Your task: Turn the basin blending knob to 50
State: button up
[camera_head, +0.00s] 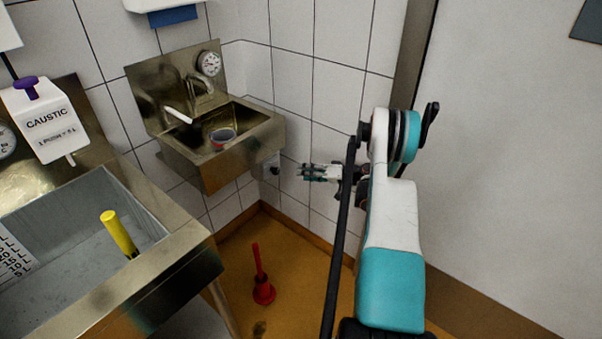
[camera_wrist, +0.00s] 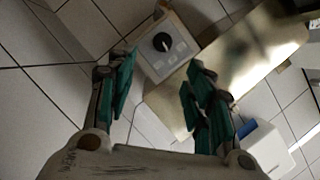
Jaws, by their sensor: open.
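The blending knob (camera_wrist: 161,42) is a round black knob on a pale square box with small markings, seen in the wrist view. The setting it points to is too small to read. In the head view the box (camera_head: 270,164) is on the tiled wall, low beside the right side of the steel basin (camera_head: 213,172). My gripper (camera_head: 303,172) is just right of the box there, its fingers pointing left at it. In the wrist view my gripper (camera_wrist: 161,66) is open and empty, and the knob shows beyond the gap between its fingertips, apart from them.
The basin has a dial (camera_head: 208,63), a white-handled tap (camera_head: 179,115) and a red-rimmed cup (camera_head: 223,136) inside. A large sink (camera_head: 160,225) with a yellow-handled tool (camera_head: 118,233) is at left. A red plunger-like object (camera_head: 263,288) stands on the floor. A pale panel is at right.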

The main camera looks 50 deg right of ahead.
aim_at(277, 171)
jog(key=s+a+r+n+h+p, duration=0.2)
jog(key=a+r+n+h, duration=0.1)
jog(key=a+n+h, duration=0.2)
jog(key=x, duration=0.4)
jog(key=b+x, duration=0.1)
jog(key=x, duration=0.3)
jog(key=f+b+x, duration=0.1)
jog(key=x, duration=0.3)
jog(key=shift+d+f, duration=0.1)
jog(key=shift+d, duration=0.05)
jog(key=shift+w+f, duration=0.1)
jog(key=shift+w, duration=0.45)
jog(key=c, duration=1.1)
